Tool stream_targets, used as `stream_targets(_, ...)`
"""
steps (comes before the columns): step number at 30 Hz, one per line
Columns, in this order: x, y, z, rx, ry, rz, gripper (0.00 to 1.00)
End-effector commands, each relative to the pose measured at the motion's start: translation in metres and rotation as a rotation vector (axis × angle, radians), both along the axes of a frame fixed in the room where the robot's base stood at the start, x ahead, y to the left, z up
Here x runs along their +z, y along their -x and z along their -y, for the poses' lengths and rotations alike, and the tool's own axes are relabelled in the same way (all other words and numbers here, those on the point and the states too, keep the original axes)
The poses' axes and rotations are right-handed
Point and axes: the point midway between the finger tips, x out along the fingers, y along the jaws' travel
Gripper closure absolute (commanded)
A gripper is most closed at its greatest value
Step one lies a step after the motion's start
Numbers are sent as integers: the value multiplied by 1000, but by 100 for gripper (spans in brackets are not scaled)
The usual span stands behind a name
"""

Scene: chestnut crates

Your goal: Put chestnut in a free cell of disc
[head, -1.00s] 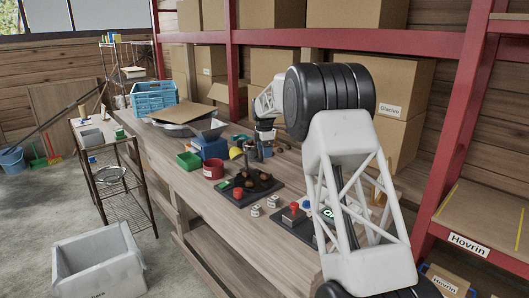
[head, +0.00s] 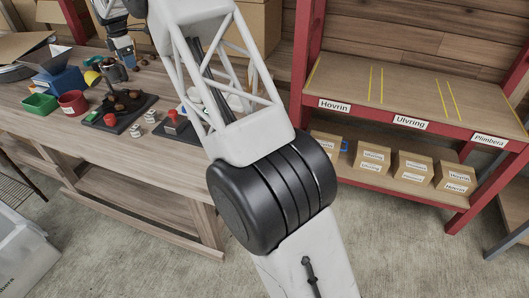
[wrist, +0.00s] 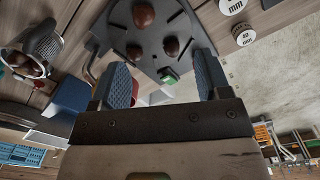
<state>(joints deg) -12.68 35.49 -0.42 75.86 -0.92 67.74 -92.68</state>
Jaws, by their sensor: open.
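Several brown chestnuts (wrist: 143,13) lie on a dark flat board (wrist: 160,63) in the wrist view; I take the board to be the disc. The board (head: 104,124) also shows on the bench in the head view, with chestnuts (head: 118,107) on it. More chestnuts (wrist: 30,68) lie at the mouth of a metal cup (wrist: 45,42) at the wrist view's left. My gripper (wrist: 163,80) is open, with two blue fingers apart and nothing seen between them. In the head view it is small, above the bench's far side.
A red cup (head: 73,103), a green bin (head: 40,104) and a blue box (head: 56,82) stand left of the board. White marked caps (head: 136,130) and a second dark board with a red piece (head: 171,115) are to its right. Shelves (head: 400,90) stand further right.

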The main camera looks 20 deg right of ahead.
Motion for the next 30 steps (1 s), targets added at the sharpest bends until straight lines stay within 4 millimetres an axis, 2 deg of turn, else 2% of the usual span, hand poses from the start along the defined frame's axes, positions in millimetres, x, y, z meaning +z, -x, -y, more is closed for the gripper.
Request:
stream_targets(3, 22, 23, 15, -70, -5, 10, 30)
stream_targets(16, 84, 117, 67, -353, -24, 42, 30)
stream_targets(30, 127, 233, 118, -660, -52, 74, 30)
